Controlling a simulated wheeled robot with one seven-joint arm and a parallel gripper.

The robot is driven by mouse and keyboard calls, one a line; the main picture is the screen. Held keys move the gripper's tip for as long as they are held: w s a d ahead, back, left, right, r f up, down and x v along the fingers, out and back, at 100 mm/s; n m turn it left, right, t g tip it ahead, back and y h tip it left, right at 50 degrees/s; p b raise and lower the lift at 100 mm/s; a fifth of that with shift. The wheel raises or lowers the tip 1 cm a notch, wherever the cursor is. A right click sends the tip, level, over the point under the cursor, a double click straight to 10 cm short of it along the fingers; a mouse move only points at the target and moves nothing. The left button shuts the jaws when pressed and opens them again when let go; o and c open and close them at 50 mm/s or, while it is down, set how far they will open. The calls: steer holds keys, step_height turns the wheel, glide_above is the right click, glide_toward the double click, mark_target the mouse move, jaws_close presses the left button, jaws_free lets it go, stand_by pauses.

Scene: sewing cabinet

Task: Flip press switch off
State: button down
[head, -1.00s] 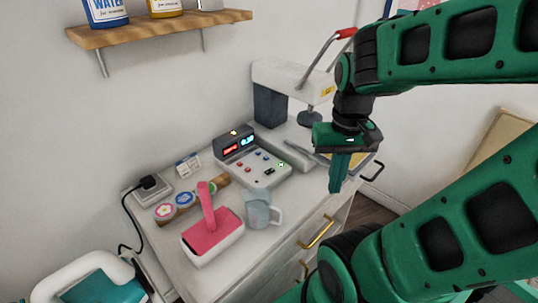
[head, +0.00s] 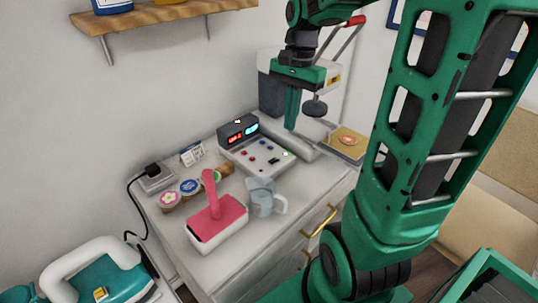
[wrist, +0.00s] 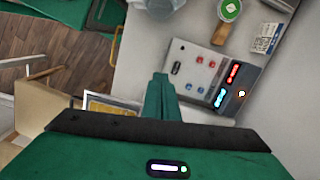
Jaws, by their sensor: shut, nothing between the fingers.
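The press control box (head: 258,156) sits on the cabinet top; its raised back part shows lit red and blue digits. It also shows in the wrist view (wrist: 190,76), with red and blue buttons on its pale panel. A small black switch (wrist: 176,68) lies near the panel's end; its on or off position is too small to tell. My gripper (head: 290,128) is shut and empty, pointing down above and behind the panel's right side. In the wrist view its fingertips (wrist: 160,76) appear beside the switch end of the panel. I see no clear contact.
The heat press (head: 315,105) stands behind my gripper, its red-tipped handle raised. A pitcher (head: 262,197) and a pink-filled tray (head: 218,220) stand in front of the box. Round badges (head: 188,187), a small card (head: 192,155) and a plugged socket (head: 155,178) lie left. An iron (head: 95,275) is at lower left.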

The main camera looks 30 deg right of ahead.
steer(key=m, duration=0.2)
glide_above(272, 162)
steer(key=d, duration=0.2)
steer(key=shift+w, duration=0.1)
steer(key=shift+f, duration=0.1)
steer(key=f, duration=0.4)
steer(key=a+f, duration=0.1)
steer(key=f, duration=0.4)
steer(key=a+f, duration=0.1)
steer(key=f, duration=0.3)
steer(key=shift+s+f, duration=0.2)
steer(key=shift+f, duration=0.15)
steer(key=shift+d, duration=0.1)
steer(key=shift+a+f, duration=0.1)
steer(key=shift+a, duration=0.15)
steer(key=shift+d, duration=0.3)
